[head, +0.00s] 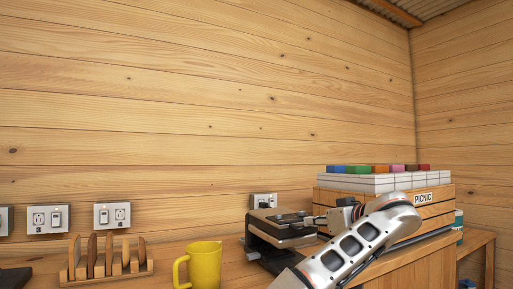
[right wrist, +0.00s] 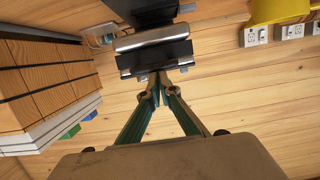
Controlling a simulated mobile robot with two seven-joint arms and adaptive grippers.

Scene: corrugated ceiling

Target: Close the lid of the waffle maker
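The waffle maker (head: 270,254) is black with a silver-topped upper part and sits on the wooden counter. Its upper part, seemingly the lid (head: 284,224), lies low and roughly flat over the black base; its exact angle is unclear. My right gripper (head: 318,220) is at the right side of that upper part. In the right wrist view, the fingertips of my right gripper (right wrist: 158,78) are together, with nothing visible between them. They reach the near black edge of the waffle maker (right wrist: 155,58); I cannot tell whether they touch. My left gripper is out of view.
A yellow mug (head: 205,265) stands left of the waffle maker, and a wooden rack (head: 105,266) is farther left. A wooden picnic crate (head: 436,195) with a white tiled top and coloured blocks stands behind my right arm. Outlets (head: 112,215) line the wall.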

